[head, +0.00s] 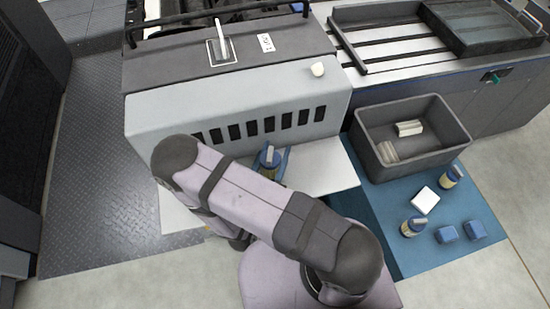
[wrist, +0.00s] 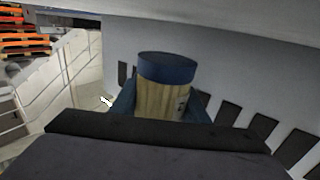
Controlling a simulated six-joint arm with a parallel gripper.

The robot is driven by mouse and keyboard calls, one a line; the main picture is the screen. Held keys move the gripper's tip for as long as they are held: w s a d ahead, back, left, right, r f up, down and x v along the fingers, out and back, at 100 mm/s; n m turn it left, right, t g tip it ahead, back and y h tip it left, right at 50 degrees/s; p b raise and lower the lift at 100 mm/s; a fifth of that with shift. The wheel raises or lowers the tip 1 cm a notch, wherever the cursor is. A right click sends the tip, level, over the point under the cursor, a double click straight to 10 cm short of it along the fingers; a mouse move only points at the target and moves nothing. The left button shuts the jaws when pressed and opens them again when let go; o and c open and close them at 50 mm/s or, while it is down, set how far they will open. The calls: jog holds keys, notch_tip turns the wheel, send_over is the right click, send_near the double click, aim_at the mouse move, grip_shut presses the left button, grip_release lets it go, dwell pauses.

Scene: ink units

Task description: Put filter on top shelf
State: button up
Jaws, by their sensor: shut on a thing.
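The filter (wrist: 165,88) in my gripper has a dark blue round cap and a pale yellow body; its lower part is hidden in the wrist view. My gripper (head: 270,166) is shut on it, with a blue finger on either side. In the head view the held filter (head: 268,156) is small and partly hidden, in front of the slotted face of the grey machine (head: 230,105). Two similar filters, one farther back (head: 451,176) and one nearer (head: 412,227), stand on the blue mat (head: 375,215). I cannot tell which surface is the top shelf.
A white ledge (head: 330,168) lies below the machine's face. A grey bin (head: 415,150) with pale pieces stands at the right. A white box (head: 425,200) and two blue blocks (head: 447,234) (head: 474,231) lie on the mat.

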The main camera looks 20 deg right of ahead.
jog(key=shift+f, duration=1.7)
jog(key=shift+f, duration=0.15)
jog(key=o, duration=1.1)
jog(key=shift+o, duration=0.2)
jog(key=shift+s+a, duration=0.45)
jog(key=shift+s, duration=0.1)
jog(key=b+v, duration=0.3)
jog(key=v, duration=0.7)
jog(key=shift+s+a, duration=0.1)
jog(key=shift+s, duration=0.25)
jog(key=shift+r, duration=0.2)
